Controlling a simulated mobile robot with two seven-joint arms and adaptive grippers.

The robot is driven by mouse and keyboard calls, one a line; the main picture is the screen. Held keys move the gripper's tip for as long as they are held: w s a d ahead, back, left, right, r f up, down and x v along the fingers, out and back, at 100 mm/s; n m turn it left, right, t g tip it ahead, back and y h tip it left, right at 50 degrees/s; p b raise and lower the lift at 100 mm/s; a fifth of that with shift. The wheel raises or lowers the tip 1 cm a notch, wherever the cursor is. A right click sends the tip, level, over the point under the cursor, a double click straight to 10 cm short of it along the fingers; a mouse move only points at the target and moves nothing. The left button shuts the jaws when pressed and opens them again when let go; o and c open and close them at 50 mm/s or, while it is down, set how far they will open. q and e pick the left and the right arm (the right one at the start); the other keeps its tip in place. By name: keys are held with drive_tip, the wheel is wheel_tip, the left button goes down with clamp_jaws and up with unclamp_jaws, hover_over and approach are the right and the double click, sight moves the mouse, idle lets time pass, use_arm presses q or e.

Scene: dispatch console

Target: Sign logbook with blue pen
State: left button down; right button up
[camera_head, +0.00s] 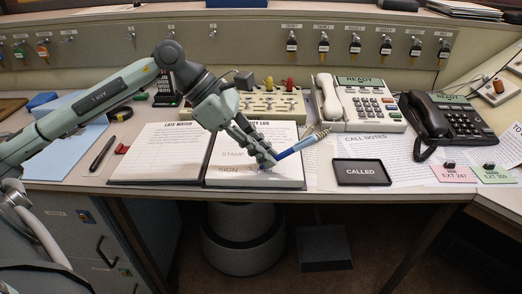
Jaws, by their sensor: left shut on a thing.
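The logbook (153,155) lies open on the desk, with printed headings on both pages and the words STAMP and SIGN on its right page. My left gripper (266,160) is over the right page, shut on the blue pen (297,148). The pen is tilted, with one end low near the SIGN line and the other end up to the right. I cannot tell whether its tip touches the paper. My gripper hides part of the right page. My right gripper is not in view.
A black pen-like object (103,153) lies left of the logbook. A white phone (330,98), a black phone (428,115) and a switch panel (270,103) stand behind. Keys (323,44) hang on the back panel.

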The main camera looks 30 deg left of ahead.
use_arm(q)
drive_tip(key=shift+d, duration=0.45)
drive_tip(key=shift+f, duration=0.1)
drive_tip(key=shift+r+p, duration=1.95)
drive_tip(key=shift+r, duration=1.6)
drive_tip(key=shift+w, duration=0.1)
